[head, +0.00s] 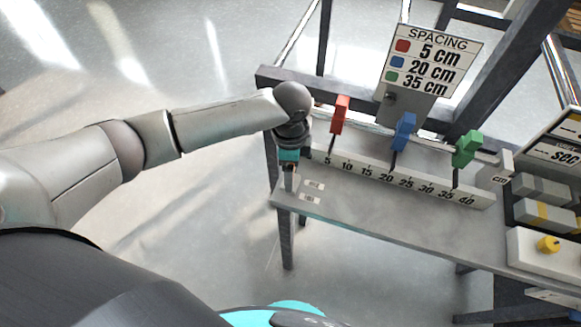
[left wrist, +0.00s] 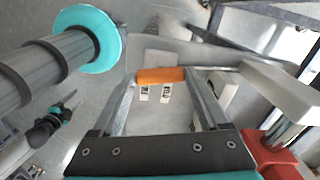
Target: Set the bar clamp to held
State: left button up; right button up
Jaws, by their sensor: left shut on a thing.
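My left gripper (head: 289,170) hangs at the left end of the slotted bench, and its fingers look small and partly hidden in the head view. In the left wrist view, my left gripper (left wrist: 160,76) is shut on an orange bar (left wrist: 160,75), which lies across between the two fingertips. The orange bar looks like the bar clamp's handle; the rest of the clamp cannot be made out. Two small white labels (head: 312,190) are on the bench beside the gripper. A dark, teal-trimmed gripper (left wrist: 72,100), apparently my right one, shows small at the left wrist view's left edge.
A numbered scale (head: 395,180) runs along the bench, with red (head: 340,114), blue (head: 404,131) and green (head: 466,148) sliders behind it. A spacing sign (head: 432,58) stands behind. Grey blocks (head: 543,188) and a yellow knob (head: 548,244) are at right. Open floor lies left.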

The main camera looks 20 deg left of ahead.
pick_arm(q)
jog(key=shift+r+m+p, duration=0.15)
jog(key=shift+m+p, duration=0.55)
jog(key=shift+p, duration=0.15)
jog(key=shift+m+p, duration=0.4)
jog(key=shift+m, duration=0.4)
jog(key=shift+d, duration=0.1)
jog(key=o, duration=1.2)
jog(key=shift+o, duration=0.2)
notch_tip(320, 180, up, 15)
jog(key=p, duration=0.2)
